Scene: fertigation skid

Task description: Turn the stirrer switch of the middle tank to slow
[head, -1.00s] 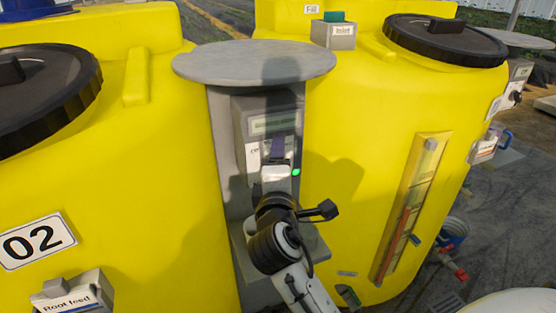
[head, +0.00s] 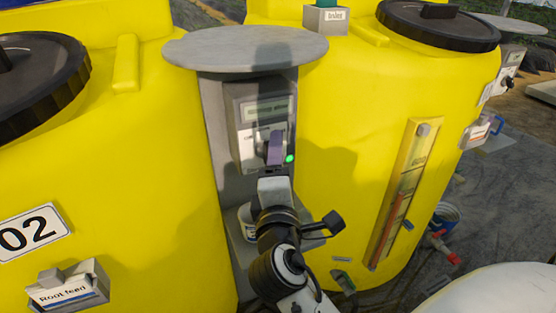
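A grey control box (head: 249,110) with a display and a green light hangs on the grey post between two yellow tanks. A grey-purple upright piece (head: 275,147) on its front looks like the switch handle; its setting cannot be read. My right gripper (head: 273,180) is just below that piece, pointing at the box. A small dark gap shows between them, and touching cannot be judged. Its fingers are too foreshortened to tell open from shut. My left gripper is not in view. The yellow tank (head: 340,150) with a level gauge stands right; tank 02 (head: 150,170) stands left.
A round grey plate (head: 220,48) caps the post above the box. A small white container (head: 246,222) stands on the post's lower shelf, beside my gripper. A Root feed box (head: 68,287) is on tank 02. The level gauge (head: 402,190) is to the right.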

